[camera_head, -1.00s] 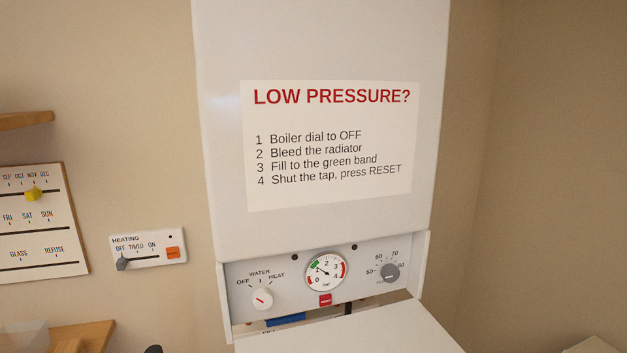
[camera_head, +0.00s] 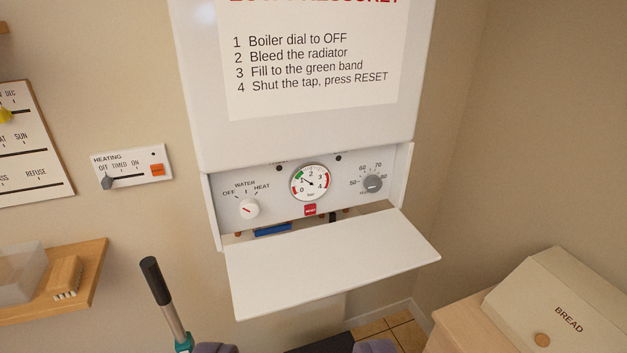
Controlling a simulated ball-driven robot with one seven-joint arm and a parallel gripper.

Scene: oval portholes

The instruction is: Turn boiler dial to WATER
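The boiler dial (camera_head: 249,208) is a white round knob with a red pointer line, low on the left of the grey boiler panel (camera_head: 283,210). OFF, WATER and HEAT are printed in an arc above it. The red line slants up to the left, on the side of the OFF mark rather than the WATER mark at the top. Nothing touches the dial. I cannot make out my gripper in this view; only rounded purple parts (camera_head: 215,348) show at the bottom edge, and I cannot tell what they are.
The boiler's white flap (camera_head: 330,262) hangs open below the panel and juts forward. A pressure gauge (camera_head: 310,182), a red button (camera_head: 310,209) and a grey temperature knob (camera_head: 373,184) are right of the dial. A black-gripped handle (camera_head: 155,281) rises at lower left. A bread bin (camera_head: 560,310) stands right.

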